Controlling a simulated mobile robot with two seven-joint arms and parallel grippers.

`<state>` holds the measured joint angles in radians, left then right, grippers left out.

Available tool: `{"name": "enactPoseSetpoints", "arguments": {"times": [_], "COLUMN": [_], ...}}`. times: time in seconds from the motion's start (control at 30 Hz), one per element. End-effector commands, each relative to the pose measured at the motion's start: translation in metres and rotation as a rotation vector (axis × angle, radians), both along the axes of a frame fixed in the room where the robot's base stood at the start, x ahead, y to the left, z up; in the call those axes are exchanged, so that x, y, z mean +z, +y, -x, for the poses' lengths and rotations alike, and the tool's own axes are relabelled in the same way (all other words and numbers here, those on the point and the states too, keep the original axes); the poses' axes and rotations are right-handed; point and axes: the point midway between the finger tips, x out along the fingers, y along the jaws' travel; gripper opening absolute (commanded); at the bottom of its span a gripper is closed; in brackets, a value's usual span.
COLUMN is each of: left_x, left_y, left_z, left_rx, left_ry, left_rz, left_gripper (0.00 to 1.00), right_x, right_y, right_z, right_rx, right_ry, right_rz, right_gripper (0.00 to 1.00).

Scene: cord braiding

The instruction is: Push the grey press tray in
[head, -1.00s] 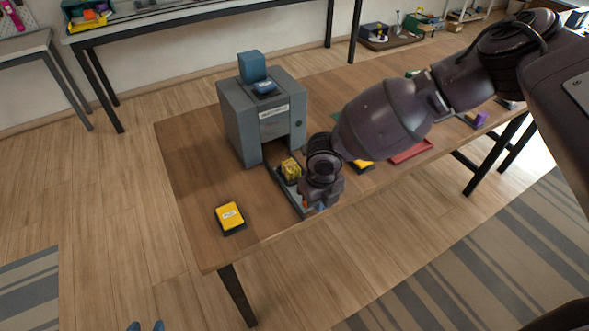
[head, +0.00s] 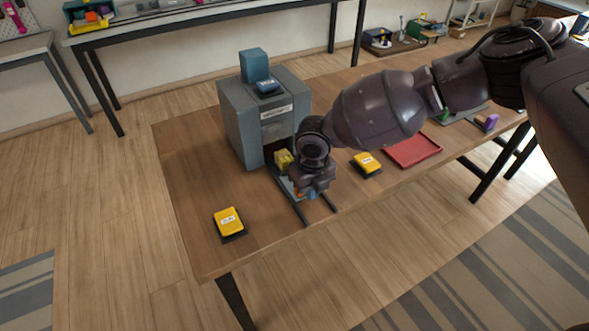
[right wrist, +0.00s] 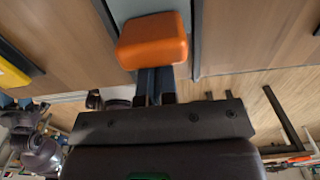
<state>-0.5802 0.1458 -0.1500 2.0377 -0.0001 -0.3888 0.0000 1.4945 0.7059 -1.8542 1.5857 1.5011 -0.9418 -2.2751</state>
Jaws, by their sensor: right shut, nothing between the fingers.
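The grey press (head: 262,118) stands on the table with a blue block on top and an opening in its front. The grey press tray (head: 289,186) sits on two dark rails (head: 328,202), its inner part at the opening. A yellow block (head: 283,160) rides on the tray at the mouth of the press. My right gripper (head: 299,190) is at the tray's outer end, shut and empty. In the right wrist view its fingertips (right wrist: 154,84) are at an orange knob (right wrist: 152,40); whether they touch it is unclear. The gripper hides part of the tray.
A yellow-topped pad (head: 229,223) lies left of the rails, and another yellow pad (head: 367,163) lies to the right. A red tray (head: 412,150) is further right. The table's front edge is close to the rail ends.

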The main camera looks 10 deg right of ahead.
Motion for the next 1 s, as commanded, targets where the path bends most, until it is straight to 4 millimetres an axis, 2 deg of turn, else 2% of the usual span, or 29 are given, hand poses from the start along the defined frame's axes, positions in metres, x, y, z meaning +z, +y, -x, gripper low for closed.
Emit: {"name": "enactPoseSetpoints", "arguments": {"times": [0.37, 0.7, 0.97, 1.0], "left_x": [-0.015, -0.019, -0.029, -0.025], "left_y": [-0.001, -0.003, -0.004, -0.004], "left_z": [0.002, -0.005, -0.003, -0.004], "left_rx": [-0.003, -0.012, -0.014, -0.013], "left_ry": [0.021, 0.015, 0.030, 0.024], "left_rz": [-0.001, 0.000, 0.000, 0.000], "left_gripper": [0.43, 0.43, 0.43, 0.43], "right_x": [-0.003, -0.003, -0.003, -0.001], "right_y": [0.007, 0.014, 0.019, 0.018], "right_z": [-0.021, -0.039, -0.052, -0.051], "right_rx": [-0.001, -0.001, -0.002, -0.001], "right_ry": [0.001, 0.000, 0.002, 0.001], "right_rz": [-0.001, -0.001, 0.000, 0.001], "right_gripper": [0.00, 0.00, 0.00, 0.00]}}
